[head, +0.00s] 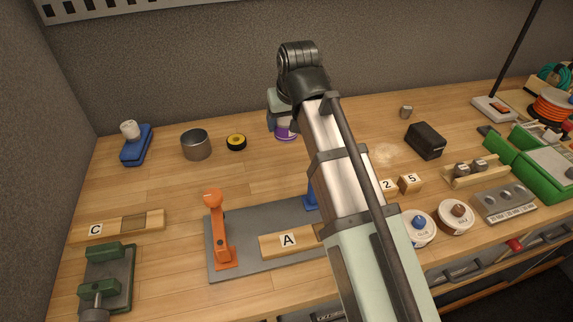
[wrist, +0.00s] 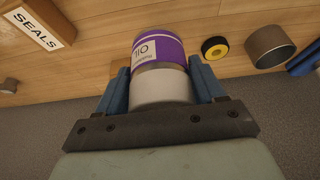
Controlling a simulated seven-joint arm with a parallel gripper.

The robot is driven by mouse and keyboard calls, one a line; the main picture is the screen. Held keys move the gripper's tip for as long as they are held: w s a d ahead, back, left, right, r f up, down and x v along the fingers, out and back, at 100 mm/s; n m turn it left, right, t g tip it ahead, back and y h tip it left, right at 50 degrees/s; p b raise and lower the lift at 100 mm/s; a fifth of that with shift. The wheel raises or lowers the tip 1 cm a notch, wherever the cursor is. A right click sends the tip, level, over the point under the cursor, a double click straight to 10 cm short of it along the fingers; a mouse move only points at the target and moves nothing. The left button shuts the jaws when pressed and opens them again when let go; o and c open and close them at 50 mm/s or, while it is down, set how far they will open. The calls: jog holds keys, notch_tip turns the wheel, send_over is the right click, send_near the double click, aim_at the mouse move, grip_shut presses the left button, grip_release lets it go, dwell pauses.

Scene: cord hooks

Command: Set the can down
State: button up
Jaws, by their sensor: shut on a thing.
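The can (wrist: 158,58) has a purple label with partly readable text and a pale grey band nearest my gripper. My gripper (wrist: 162,80) is shut on it, with one blue finger on each side in the wrist view. In the head view a purple part of the can (head: 286,133) shows below my gripper, near the back of the bench. My arm hides most of the gripper there. I cannot tell whether the can touches the wood.
A yellow and black tape roll (head: 236,142) and a metal cup (head: 196,145) stand left of the can. A black box (head: 426,140) sits to the right.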

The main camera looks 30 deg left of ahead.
jog(key=shift+m, duration=0.5)
jog(key=shift+f, duration=5)
jog(key=shift+f, duration=0.1)
jog(key=o, duration=1.2)
jog(key=shift+h, duration=0.3)
jog(key=v, duration=1.2)
jog(key=shift+s+d, duration=0.1)
